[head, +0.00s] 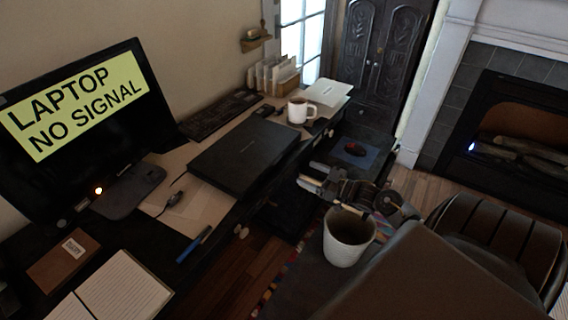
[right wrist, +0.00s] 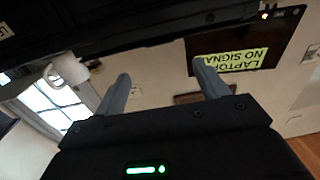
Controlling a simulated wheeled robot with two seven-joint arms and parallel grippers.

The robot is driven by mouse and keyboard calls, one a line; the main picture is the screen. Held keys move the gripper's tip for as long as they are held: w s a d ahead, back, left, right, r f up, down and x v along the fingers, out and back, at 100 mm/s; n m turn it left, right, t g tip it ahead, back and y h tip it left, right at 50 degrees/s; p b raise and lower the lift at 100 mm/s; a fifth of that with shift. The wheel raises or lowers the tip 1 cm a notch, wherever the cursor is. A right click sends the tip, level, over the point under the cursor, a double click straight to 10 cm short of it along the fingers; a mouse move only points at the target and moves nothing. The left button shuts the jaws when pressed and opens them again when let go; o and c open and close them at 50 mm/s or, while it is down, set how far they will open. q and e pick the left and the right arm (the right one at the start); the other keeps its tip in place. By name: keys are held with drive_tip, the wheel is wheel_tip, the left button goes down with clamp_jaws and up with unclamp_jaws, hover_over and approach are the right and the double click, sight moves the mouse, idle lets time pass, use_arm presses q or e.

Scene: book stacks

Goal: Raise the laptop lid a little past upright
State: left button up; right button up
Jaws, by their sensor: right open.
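The black laptop (head: 243,156) lies on the desk with its lid closed flat, its front edge toward the desk's front edge. My right gripper (head: 312,176) is just off the desk's front side, to the right of the laptop and apart from it. Its two fingers also show in the right wrist view (right wrist: 163,86), spread with nothing between them. A dark band crosses the top of that view; I cannot tell whether it is laptop or desk. My left gripper is out of view.
A monitor (head: 75,115) reading "LAPTOP NO SIGNAL" stands at left. A white mug (head: 298,111), a keyboard (head: 220,114) and a letter holder (head: 272,78) are behind the laptop.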

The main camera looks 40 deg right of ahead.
sight(284, 170)
drive_tip(key=p+x, duration=0.1)
drive_tip(key=x, duration=0.8)
drive_tip(key=shift+w, duration=0.25)
drive_tip(key=shift+w+a+f, duration=0.1)
drive_tip(key=shift+w+a, duration=0.15)
drive_tip(key=shift+w, duration=0.4)
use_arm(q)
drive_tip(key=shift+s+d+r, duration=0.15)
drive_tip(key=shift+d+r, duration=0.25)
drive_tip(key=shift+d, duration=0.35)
use_arm(e)
drive_tip(key=shift+c, duration=0.3)
